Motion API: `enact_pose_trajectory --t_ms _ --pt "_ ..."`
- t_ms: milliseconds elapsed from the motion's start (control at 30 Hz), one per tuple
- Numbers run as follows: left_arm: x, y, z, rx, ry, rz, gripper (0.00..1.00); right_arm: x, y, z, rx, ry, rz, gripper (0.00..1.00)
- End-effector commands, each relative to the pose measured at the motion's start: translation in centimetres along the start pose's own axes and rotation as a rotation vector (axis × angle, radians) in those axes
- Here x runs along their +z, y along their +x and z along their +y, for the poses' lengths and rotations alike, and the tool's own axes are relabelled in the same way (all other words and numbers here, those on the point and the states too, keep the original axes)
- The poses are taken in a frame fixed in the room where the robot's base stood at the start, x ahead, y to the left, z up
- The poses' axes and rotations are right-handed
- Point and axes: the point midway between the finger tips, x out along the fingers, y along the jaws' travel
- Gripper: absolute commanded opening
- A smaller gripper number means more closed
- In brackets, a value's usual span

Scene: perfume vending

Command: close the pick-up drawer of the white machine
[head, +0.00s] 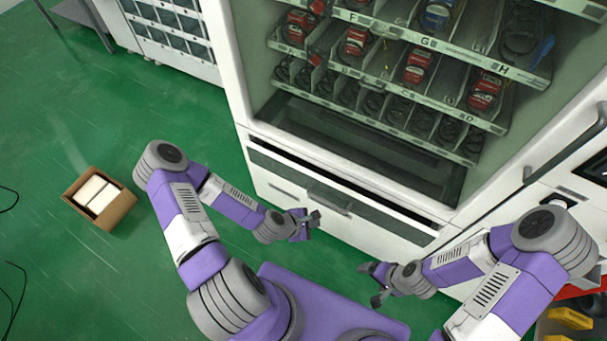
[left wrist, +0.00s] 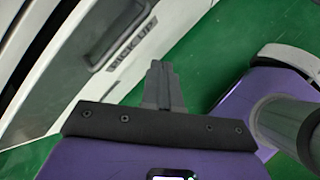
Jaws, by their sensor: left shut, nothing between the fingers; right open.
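In the left wrist view the handle (left wrist: 125,38) and part of a "PICK" label show on the white panel. My left gripper (head: 314,220) is shut and empty, just in front of the panel, a little left of and below the handle. Its closed fingers (left wrist: 163,85) show in the wrist view. My right gripper (head: 369,284) is open and empty, lower and to the right.
A cardboard box (head: 118,208) with white contents sits on the green floor (head: 60,150) at left. A long door handle (head: 565,145) juts out at right. The floor at left is mostly clear.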

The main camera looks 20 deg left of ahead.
Motion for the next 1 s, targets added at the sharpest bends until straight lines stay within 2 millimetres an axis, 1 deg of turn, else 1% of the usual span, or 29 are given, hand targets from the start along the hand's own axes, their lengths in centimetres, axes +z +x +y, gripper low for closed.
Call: enact_pose_trajectory --t_ms 33,100,200,300,400,467,567,667,1000 --pt "-0.5 -1.1 1.9 0.068 -0.166 0.005 0.00 0.0 -0.7 -0.3 0.000 0.000 0.000 0.88" --pt "-1.4 -2.3 4.1 0.157 -0.367 0.004 0.00 0.0 -1.1 -0.4 0.000 0.000 0.001 0.88" --pt "-2.8 -3.9 6.7 0.265 -0.598 -0.005 0.00 0.0 -1.6 -0.6 0.000 0.000 0.001 0.88" --pt "-4.0 -5.3 8.4 0.344 -0.756 -0.017 0.00 0.1 -1.8 -0.7 0.000 0.000 0.001 0.88" --pt "-4.7 -6.0 9.4 0.389 -0.842 -0.027 0.00 0.1 -1.9 -0.7 0.000 0.000 0.001 0.88" --pt "-5.0 -6.0 9.7 0.401 -0.867 -0.030 0.00 0.1 -1.9 -0.7 0.000 0.000 0.001 0.88" --pt "-5.2 -5.3 10.0 0.406 -0.877 -0.033 0.00 0.0 -1.6 -0.6 0.000 0.000 0.001 0.88" --pt "-5.4 -3.7 10.5 0.404 -0.874 -0.033 0.00 0.0 -1.2 -0.4 0.000 0.000 0.001 0.88" --pt "-6.4 3.0 13.1 0.403 -0.872 -0.031 0.00 0.0 0.4 0.2 0.000 0.000 0.001 0.88"
